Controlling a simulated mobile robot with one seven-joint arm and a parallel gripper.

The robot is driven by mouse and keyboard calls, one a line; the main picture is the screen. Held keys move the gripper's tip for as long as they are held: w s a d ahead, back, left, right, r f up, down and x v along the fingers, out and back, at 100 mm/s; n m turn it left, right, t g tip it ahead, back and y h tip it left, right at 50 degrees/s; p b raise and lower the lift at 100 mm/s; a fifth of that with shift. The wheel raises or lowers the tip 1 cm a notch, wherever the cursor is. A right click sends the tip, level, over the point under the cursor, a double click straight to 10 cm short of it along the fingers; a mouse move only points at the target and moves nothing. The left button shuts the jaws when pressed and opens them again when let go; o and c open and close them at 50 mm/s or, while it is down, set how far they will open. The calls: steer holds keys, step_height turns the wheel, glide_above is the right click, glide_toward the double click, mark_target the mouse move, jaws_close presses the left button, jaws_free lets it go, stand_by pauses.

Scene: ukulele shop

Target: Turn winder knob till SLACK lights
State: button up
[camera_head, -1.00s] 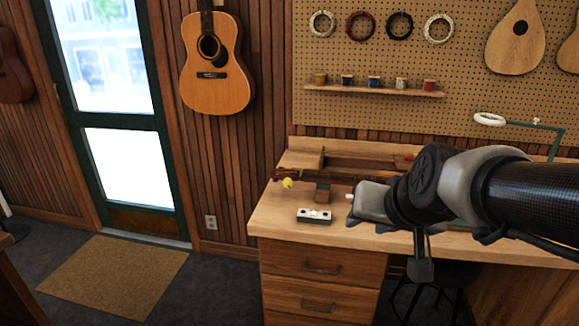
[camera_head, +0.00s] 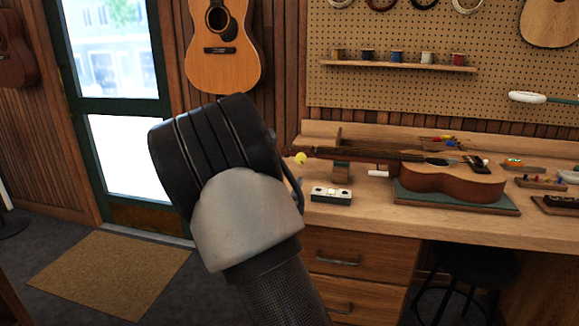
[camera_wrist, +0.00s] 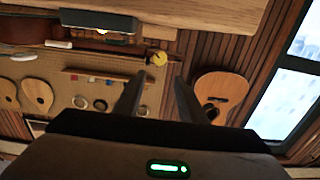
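The yellow winder knob (camera_head: 301,158) is at the left end of the neck of a ukulele (camera_head: 453,183) lying on the workbench. In the wrist view the knob (camera_wrist: 157,58) shows just beyond and between my fingertips. My gripper (camera_wrist: 156,82) is open, with two dark fingers apart and nothing between them; I see no contact with the knob. In the head view my arm hides the gripper. A small box with a pale top (camera_head: 331,194) sits on the bench in front of the neck; it shows dark in the wrist view (camera_wrist: 98,20). I cannot read a SLACK label or light.
The bench top (camera_head: 480,225) carries the ukulele's green mat, a neck support (camera_head: 340,172) and small tools at the right. A pegboard shelf (camera_head: 398,66) holds several spools. A guitar (camera_head: 222,50) hangs by the door. A dark stool (camera_head: 465,265) stands under the bench.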

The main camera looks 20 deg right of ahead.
mark_target(300, 160)
steer(key=b+x, duration=0.2)
steer(key=x, duration=1.3)
steer(key=shift+w+d, duration=0.15)
steer(key=c, duration=0.8)
